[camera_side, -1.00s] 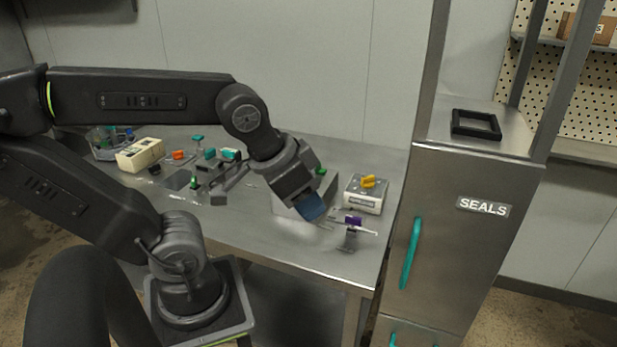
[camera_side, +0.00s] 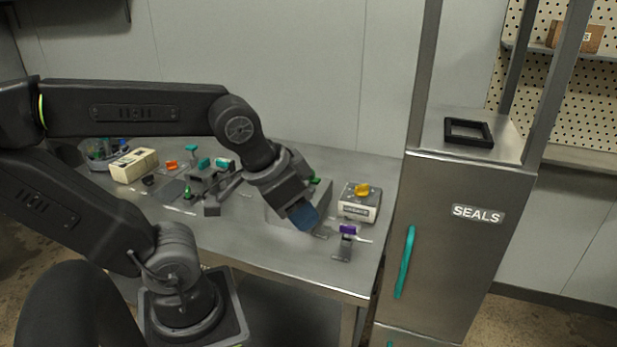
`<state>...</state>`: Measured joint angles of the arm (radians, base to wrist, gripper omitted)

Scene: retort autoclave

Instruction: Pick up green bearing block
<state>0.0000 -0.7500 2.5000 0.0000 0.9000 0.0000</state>
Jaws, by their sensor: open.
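A smaller green piece (camera_side: 187,190) stands on a dark fitting farther left. My gripper (camera_side: 303,217) points down and to the right over a grey block or tray (camera_side: 325,196) on the steel table. Its blue end is low, near the tabletop; whether it touches anything cannot be told. The jaws are open, and nothing is clearly seen between them.
A white box with a yellow knob (camera_side: 358,208) and a purple-topped fixture (camera_side: 347,230) stand close right of my gripper. Teal pieces (camera_side: 204,163), an orange piece (camera_side: 171,165) and a cream box (camera_side: 134,165) lie left. The SEALS cabinet (camera_side: 455,250) bounds the right.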

